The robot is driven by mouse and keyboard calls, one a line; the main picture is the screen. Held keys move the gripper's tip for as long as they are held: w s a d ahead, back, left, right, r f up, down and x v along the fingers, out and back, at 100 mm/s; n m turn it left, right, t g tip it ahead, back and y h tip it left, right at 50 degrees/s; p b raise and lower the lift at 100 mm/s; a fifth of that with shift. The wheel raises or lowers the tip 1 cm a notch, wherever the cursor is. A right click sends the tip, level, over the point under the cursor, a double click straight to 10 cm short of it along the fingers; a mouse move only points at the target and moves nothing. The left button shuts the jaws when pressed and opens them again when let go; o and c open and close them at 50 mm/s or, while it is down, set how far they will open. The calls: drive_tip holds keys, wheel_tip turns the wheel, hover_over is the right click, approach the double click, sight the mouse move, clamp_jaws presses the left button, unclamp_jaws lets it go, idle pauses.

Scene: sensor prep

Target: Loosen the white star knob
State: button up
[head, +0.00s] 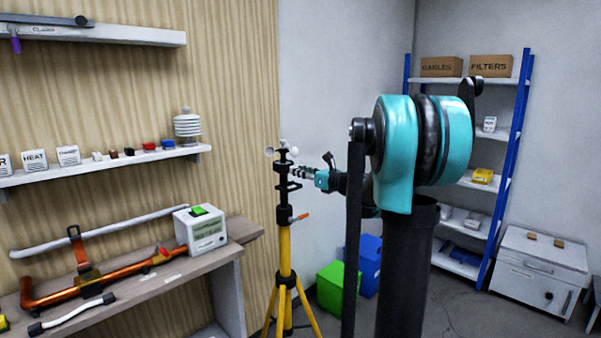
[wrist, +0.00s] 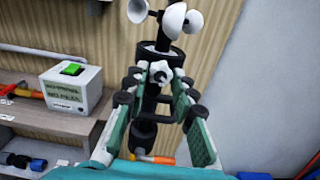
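The white star knob (wrist: 160,71) sits on the front of the black mast (wrist: 148,105), below the white cups (wrist: 174,18) of an anemometer. My gripper (wrist: 160,78) is open, its green-padded fingers pointing at the mast. The knob shows between the two fingertips, with a small gap visible on each side; how deep it lies between them I cannot tell. In the head view my gripper (head: 299,172) is level and close to the right side of the mast (head: 283,170), on its yellow tripod (head: 285,255). The knob cannot be made out there.
A workbench (head: 150,283) on the left holds a white box with a green button (head: 201,229) and orange pipework (head: 95,282). An orange lever (head: 301,217) sticks out of the mast lower down. Green (head: 331,286) and blue (head: 369,265) bins stand behind the tripod.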

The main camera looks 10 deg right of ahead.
clamp_jaws()
drive_tip(key=n, duration=2.3)
drive_tip(key=shift+n, duration=0.4)
idle(0.4)
drive_tip(key=o, duration=0.8)
unclamp_jaws()
drive_tip(key=shift+r, duration=0.1)
